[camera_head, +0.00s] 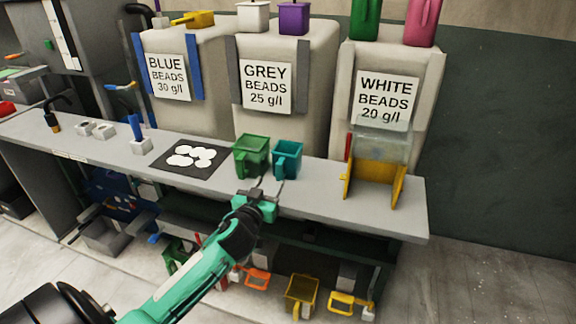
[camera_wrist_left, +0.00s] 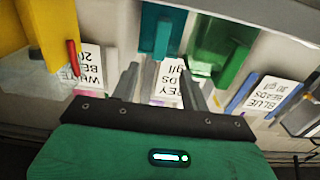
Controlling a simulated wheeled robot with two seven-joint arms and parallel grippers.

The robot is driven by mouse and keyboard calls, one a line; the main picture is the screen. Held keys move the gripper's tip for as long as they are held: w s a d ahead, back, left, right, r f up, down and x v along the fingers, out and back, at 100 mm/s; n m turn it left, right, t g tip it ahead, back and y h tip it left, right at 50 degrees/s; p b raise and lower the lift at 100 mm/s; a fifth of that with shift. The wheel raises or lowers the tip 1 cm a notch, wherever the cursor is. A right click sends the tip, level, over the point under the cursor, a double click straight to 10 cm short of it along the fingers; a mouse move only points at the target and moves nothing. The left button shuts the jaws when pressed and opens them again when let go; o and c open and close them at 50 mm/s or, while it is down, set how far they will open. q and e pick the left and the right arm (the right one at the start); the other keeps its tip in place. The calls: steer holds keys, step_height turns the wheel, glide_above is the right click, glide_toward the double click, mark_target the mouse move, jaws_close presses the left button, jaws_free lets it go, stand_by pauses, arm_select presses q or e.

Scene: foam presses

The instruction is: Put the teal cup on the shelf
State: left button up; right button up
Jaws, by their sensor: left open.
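The teal cup (camera_head: 288,160) stands upright on the grey counter, just right of a green cup (camera_head: 251,157). In the left wrist view, which is upside down, the teal cup (camera_wrist_left: 162,30) lies ahead of the fingers with its handle towards them. My left gripper (camera_head: 270,184) is open and empty at the counter's front edge, in front of the two cups and apart from the teal cup; its fingers also show in the wrist view (camera_wrist_left: 158,70). A dark shelf (camera_head: 335,238) runs under the counter. My right gripper is not in view.
A yellow stand with a clear container (camera_head: 375,185) stands to the right on the counter (camera_head: 318,178). A black mat with white discs (camera_head: 195,157) lies left. Yellow (camera_head: 300,292) and orange (camera_head: 257,279) scoops are below the counter. Large bead sacks stand behind.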

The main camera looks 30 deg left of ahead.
mark_target(278, 168)
arm_select(q)
steer(key=x, duration=0.4)
steer(key=shift+w+a+r+p, duration=0.2)
steer(key=shift+w+p, duration=0.15)
steer(key=shift+w, duration=0.15)
steer(key=shift+p+x, duration=0.4)
steer(key=shift+x, duration=1.7)
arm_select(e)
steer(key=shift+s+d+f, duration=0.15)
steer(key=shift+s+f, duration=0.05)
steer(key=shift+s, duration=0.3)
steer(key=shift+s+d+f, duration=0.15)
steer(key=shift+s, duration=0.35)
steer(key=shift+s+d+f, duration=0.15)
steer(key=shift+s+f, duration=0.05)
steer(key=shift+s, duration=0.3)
arm_select(q)
jaws_close()
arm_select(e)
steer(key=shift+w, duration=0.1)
